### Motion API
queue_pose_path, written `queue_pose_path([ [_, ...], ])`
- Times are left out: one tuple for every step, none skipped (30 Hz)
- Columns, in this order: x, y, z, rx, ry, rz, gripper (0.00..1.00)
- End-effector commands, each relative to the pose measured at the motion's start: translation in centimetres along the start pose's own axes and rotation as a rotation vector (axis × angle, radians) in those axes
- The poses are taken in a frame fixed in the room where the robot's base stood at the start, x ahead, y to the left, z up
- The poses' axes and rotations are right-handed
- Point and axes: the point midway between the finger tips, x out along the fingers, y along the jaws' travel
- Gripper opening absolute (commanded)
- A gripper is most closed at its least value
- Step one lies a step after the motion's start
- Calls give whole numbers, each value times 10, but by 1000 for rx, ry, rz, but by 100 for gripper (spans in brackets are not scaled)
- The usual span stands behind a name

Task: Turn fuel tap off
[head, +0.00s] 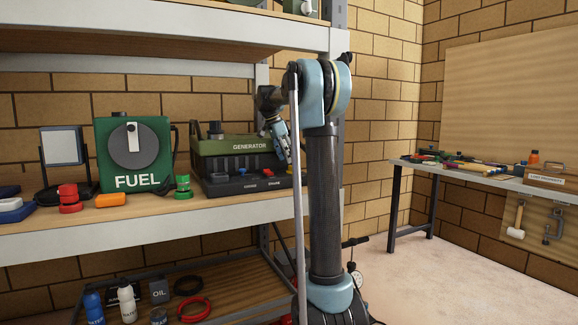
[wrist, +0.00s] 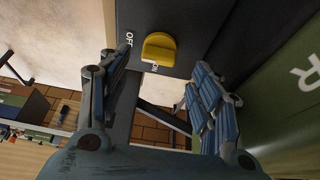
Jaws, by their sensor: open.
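The green and black generator (head: 238,160) stands on the middle shelf. A small yellow knob is on its front at the right end, close to my gripper (head: 286,157).
A green FUEL can (head: 134,180) with a dark round dial stands left of the generator. Red, orange and green small items lie along the shelf front. The upper shelf board (head: 150,60) runs above. A workbench (head: 460,177) stands at the right.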

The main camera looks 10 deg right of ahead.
Motion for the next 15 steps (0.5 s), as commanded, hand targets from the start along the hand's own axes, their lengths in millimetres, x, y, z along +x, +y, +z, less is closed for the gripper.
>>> queue_pose_path([
  [-11,0,0,-2,0,-1,58],
  [-17,0,0,-2,0,-1,58],
  [-25,0,0,-2,0,0,58],
  [-30,-1,0,-2,0,0,58],
  [-36,-1,0,-1,0,0,58],
  [-42,-1,0,-1,0,0,58],
  [-47,0,0,-1,0,0,58],
  [-52,-1,0,-1,0,0,58],
  [-57,-1,0,-2,0,0,58],
  [-60,-1,0,-2,0,0,58],
  [-63,-1,0,-2,0,0,58],
  [-67,-1,0,-2,0,1,58],
  [-69,-1,0,-1,-1,1,58],
  [-71,-1,0,-1,-1,1,58],
  [-72,-1,0,-1,-1,1,58],
])
